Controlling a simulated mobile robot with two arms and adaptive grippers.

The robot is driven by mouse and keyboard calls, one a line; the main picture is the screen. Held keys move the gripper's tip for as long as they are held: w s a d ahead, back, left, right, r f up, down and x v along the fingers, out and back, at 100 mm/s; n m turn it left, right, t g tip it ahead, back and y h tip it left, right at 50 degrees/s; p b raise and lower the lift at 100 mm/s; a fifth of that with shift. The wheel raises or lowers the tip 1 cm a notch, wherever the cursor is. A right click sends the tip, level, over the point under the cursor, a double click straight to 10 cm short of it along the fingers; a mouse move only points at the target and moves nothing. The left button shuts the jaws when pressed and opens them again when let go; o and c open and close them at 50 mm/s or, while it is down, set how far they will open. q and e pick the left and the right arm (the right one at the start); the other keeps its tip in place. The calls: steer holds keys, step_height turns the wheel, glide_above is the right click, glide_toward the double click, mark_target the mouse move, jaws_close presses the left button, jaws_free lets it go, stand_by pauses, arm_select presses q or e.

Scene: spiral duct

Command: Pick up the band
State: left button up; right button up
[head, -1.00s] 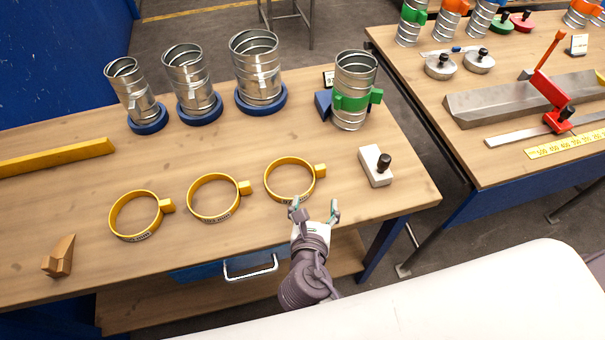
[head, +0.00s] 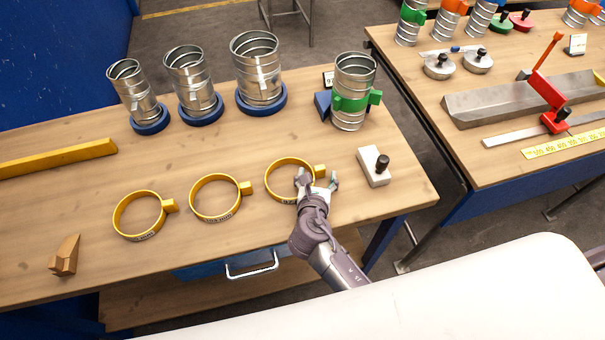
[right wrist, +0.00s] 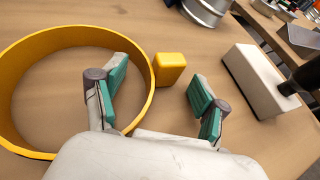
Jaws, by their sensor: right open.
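Three yellow ring bands lie flat on the wooden table in the head view: a left band (head: 139,215), a middle band (head: 214,198) and a right band (head: 268,183). Each has a small yellow block on its side. My right gripper (head: 318,180) is open at the near right side of the right band. In the right wrist view, the right band (right wrist: 60,37) is at the left and its block (right wrist: 169,69) shows ahead, between the lines of the open fingers (right wrist: 155,90). The left finger overlaps the ring in the picture; I cannot tell whether it touches. My left gripper is out of view.
A white block with a black knob (head: 374,166) stands right of my right gripper, and also shows in the right wrist view (right wrist: 252,80). Metal ducts (head: 259,75) stand behind the bands, one with a green band (head: 351,104). A wooden wedge (head: 65,256) lies at the left.

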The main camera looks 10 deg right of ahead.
steer(key=shift+s, duration=0.1)
steer(key=c, duration=1.3)
